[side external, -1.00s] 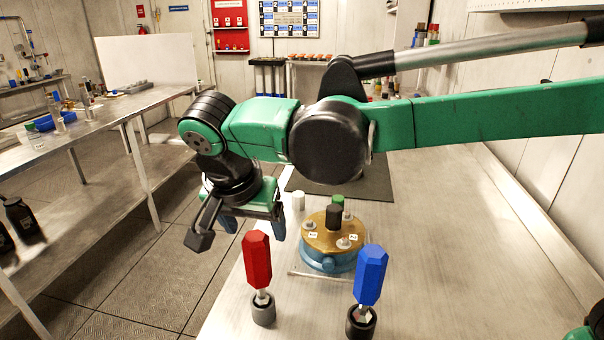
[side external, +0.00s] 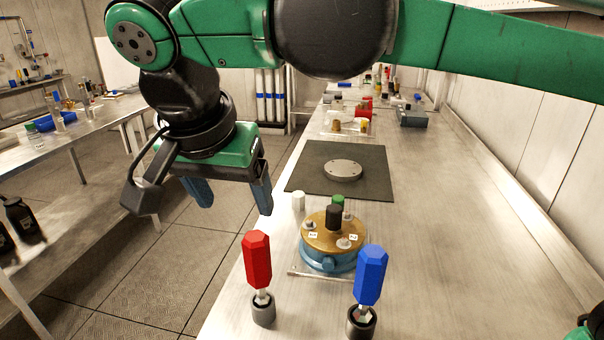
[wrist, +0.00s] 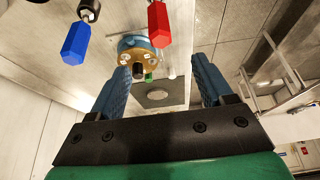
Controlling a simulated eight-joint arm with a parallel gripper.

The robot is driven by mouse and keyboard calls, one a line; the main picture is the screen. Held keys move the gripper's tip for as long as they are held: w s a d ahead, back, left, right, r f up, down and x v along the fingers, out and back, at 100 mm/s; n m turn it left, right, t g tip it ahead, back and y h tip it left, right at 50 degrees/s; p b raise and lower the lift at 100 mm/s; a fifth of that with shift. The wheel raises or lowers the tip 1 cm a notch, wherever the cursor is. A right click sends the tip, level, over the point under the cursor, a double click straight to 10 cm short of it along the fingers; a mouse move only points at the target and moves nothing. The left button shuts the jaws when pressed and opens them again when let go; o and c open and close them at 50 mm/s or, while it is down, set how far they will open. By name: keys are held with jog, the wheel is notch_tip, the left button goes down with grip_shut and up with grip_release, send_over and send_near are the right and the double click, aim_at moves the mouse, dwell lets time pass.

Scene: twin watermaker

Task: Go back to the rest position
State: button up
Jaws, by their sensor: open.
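My gripper (side external: 232,198) hangs in the air to the left of the work table, fingers pointing down. Its two blue fingers are apart with nothing between them. The wrist view also shows the open gripper (wrist: 160,80), with bare space between the fingers. My green arm reaches in from the right, across the top of the side view.
On the table (side external: 440,230) stand a red-handled tool (side external: 257,260) and a blue-handled tool (side external: 370,275) in dark holders. Behind them is a brass-topped blue unit (side external: 325,250). A dark mat (side external: 365,180) with a grey disc (side external: 342,169) lies beyond. The table's right side is clear.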

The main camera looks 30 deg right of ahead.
aim_at(253, 239)
jog(key=x, duration=1.2)
jog(key=shift+r, duration=0.1)
notch_tip(253, 239, up, 16)
jog(key=w+d+m+g, duration=0.1)
jog(key=w+d+m, duration=0.1)
jog(key=d, duration=0.9)
jog(key=w+d+f+m+h, duration=0.1)
jog(key=w+d+m, duration=0.2)
jog(key=d, duration=0.8)
jog(key=shift+w+d+g, duration=0.25)
jog(key=shift+w+g, duration=0.15)
jog(key=shift+w, duration=0.45)
